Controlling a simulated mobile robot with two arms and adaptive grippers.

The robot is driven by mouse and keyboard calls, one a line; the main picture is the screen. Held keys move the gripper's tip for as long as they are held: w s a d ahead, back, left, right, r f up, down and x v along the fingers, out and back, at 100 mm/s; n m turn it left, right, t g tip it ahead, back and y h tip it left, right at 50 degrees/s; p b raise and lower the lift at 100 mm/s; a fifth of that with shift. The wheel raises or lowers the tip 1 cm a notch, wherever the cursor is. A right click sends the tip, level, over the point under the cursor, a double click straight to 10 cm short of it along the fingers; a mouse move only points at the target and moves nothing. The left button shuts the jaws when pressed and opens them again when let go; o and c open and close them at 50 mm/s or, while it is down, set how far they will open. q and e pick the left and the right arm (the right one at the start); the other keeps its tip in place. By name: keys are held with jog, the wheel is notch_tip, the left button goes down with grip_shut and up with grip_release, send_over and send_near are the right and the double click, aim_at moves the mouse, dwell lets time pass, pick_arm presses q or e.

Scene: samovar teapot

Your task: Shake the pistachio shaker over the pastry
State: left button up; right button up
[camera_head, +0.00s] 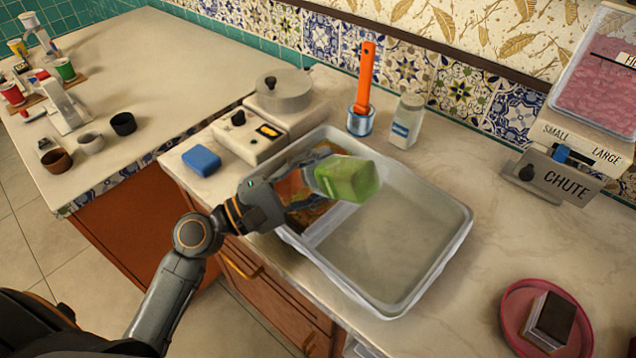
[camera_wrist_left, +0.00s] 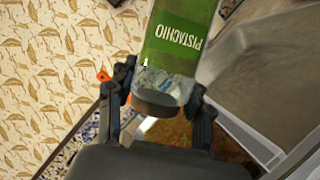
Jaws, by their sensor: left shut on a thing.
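My left gripper (camera_head: 302,184) is shut on the green pistachio shaker (camera_head: 349,179) and holds it tilted well over on its side above the tray. In the left wrist view the shaker (camera_wrist_left: 180,45) sits between the two fingers, its PISTACHIO label upside down. The golden-brown pastry (camera_head: 291,187) lies in the left part of the pale rectangular tray (camera_head: 461,233), partly hidden behind the gripper and shaker. A patch of it shows below the shaker in the wrist view (camera_wrist_left: 172,130). I cannot see any falling pistachio. My right gripper is not in view.
Behind the tray stand an orange-handled brush in a blue-white can (camera_head: 361,121) and a white-capped jar (camera_head: 406,121). A blue sponge (camera_head: 202,160) and a control box (camera_head: 248,136) lie left. A chute (camera_head: 556,176) and pink dish (camera_head: 514,312) are right. The tray's right part is empty.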

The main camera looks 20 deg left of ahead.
pick_arm(q)
jog(key=shift+w+a+b, duration=0.35)
jog(key=shift+a, duration=0.35)
jog(key=shift+w+a+b, duration=0.3)
jog(key=shift+a, duration=0.35)
jog(key=shift+w+a+b, duration=0.35)
jog(key=shift+w+a, duration=0.1)
jog(key=shift+a, duration=0.45)
jog(key=shift+w+a+b, duration=0.35)
jog(key=shift+w+a, duration=0.05)
jog(key=shift+a, duration=0.45)
jog(key=shift+r, duration=0.1)
jog(key=shift+f, duration=0.2)
jog(key=shift+r, duration=0.1)
